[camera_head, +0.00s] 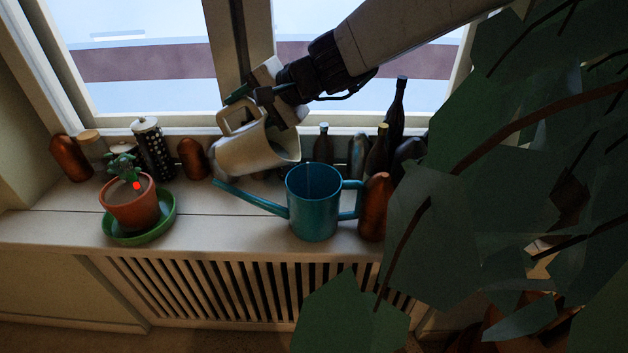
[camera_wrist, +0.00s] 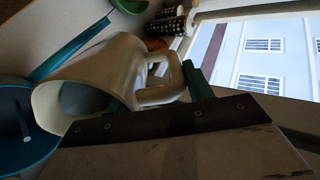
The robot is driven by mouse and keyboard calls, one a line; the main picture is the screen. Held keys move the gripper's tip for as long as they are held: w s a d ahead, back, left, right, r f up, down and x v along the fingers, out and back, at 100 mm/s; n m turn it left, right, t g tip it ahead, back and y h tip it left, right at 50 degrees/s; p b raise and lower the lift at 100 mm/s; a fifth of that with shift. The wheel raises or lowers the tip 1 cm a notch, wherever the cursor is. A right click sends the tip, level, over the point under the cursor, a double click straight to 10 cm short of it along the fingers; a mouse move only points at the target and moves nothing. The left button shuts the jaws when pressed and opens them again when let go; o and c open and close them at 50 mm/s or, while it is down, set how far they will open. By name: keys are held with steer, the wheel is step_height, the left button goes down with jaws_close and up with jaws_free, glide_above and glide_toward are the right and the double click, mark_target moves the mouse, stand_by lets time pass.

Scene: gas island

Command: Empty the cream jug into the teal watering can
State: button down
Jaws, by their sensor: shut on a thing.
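The cream jug (camera_head: 252,152) hangs tilted above the sill, its mouth turned right and down beside and just over the rim of the teal watering can (camera_head: 312,215). My gripper (camera_head: 254,104) is shut on the jug's handle. In the wrist view the jug (camera_wrist: 105,75) lies on its side with its open mouth facing the can (camera_wrist: 15,150) at the left edge. The handle (camera_wrist: 165,92) runs between my green fingers. The can stands upright, spout to the left. A thin line shows inside the can; I cannot tell whether it is liquid. The jug's contents are not clearly visible.
A potted plant (camera_head: 133,207) on a green saucer (camera_head: 112,232) stands left. A polka-dot canister (camera_head: 152,150) and copper-coloured vessels line the back. Dark bottles (camera_head: 395,115) stand right, with a copper vessel (camera_head: 375,210) close to the can. Large leaves (camera_head: 440,220) cover the right.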

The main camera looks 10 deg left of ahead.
steer(key=shift+d+f+y+p, duration=0.4)
steer(key=shift+y+p, duration=0.1)
steer(key=shift+p, duration=0.2)
stand_by(1.6)
steer(key=shift+s+d+r+y+p, duration=0.15)
steer(key=shift+d+r+y+p, duration=0.45)
steer(key=shift+d+y, duration=0.25)
stand_by(1.7)
